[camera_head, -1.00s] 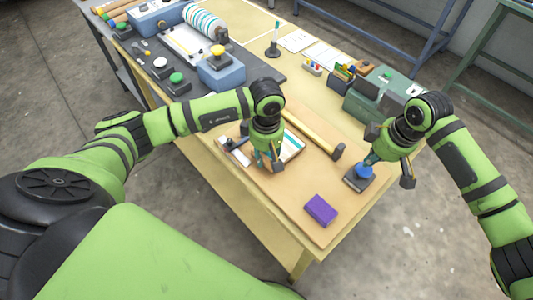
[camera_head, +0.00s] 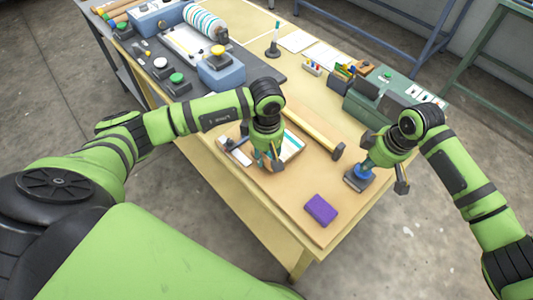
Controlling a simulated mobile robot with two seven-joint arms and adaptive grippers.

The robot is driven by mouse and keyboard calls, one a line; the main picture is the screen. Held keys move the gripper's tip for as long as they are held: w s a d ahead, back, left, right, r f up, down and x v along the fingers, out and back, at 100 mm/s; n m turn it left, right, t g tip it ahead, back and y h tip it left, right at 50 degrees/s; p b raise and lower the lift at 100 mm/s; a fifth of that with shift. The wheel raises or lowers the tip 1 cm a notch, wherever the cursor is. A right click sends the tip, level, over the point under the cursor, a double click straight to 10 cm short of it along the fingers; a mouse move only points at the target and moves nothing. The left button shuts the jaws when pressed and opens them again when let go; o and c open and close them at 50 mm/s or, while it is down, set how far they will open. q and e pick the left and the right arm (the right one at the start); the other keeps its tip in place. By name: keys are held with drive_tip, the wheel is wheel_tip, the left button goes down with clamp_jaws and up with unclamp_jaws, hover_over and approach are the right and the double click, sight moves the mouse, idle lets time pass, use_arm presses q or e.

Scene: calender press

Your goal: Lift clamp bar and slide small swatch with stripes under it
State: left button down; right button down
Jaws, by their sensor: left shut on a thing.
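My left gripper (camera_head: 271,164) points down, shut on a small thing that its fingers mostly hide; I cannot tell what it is. It is low over a white sheet with teal edging (camera_head: 293,146), largely covered by the gripper. A yellow bar (camera_head: 312,131) with a dark end piece lies diagonally behind it; I cannot tell whether this is the clamp bar. My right gripper (camera_head: 366,168) is down at a blue knob (camera_head: 360,173) on a dark square base (camera_head: 355,182). Its fingers overlap the knob, and whether they grip is unclear.
A purple block (camera_head: 320,209) lies near the table's (camera_head: 262,222) front corner. A green machine (camera_head: 385,98) stands at the back right. A blue box with a yellow knob (camera_head: 220,72) and a striped roller (camera_head: 204,22) stand at the back left. The board around the block is clear.

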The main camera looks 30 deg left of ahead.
sight(283, 149)
drive_tip(key=shift+s+f, duration=0.1)
drive_tip(key=shift+f, duration=0.7)
idle(0.4)
use_arm(q)
drive_tip(key=shift+w+d+f, duration=0.35)
drive_tip(key=shift+w+f, duration=0.2)
drive_tip(key=shift+w, duration=0.25)
use_arm(e)
drive_tip(key=shift+s, duration=0.1)
use_arm(q)
drive_tip(key=shift+w+d+f, duration=0.15)
drive_tip(key=shift+w+f, duration=0.05)
drive_tip(key=shift+w, duration=0.45)
drive_tip(key=shift+d, duration=0.1)
drive_tip(key=shift+w+d+f, duration=0.1)
drive_tip(key=shift+w+d, duration=0.15)
drive_tip(key=shift+w, duration=0.5)
drive_tip(key=shift+w+d+f, duration=0.1)
drive_tip(key=shift+w+d, duration=0.1)
drive_tip(key=shift+w, duration=0.5)
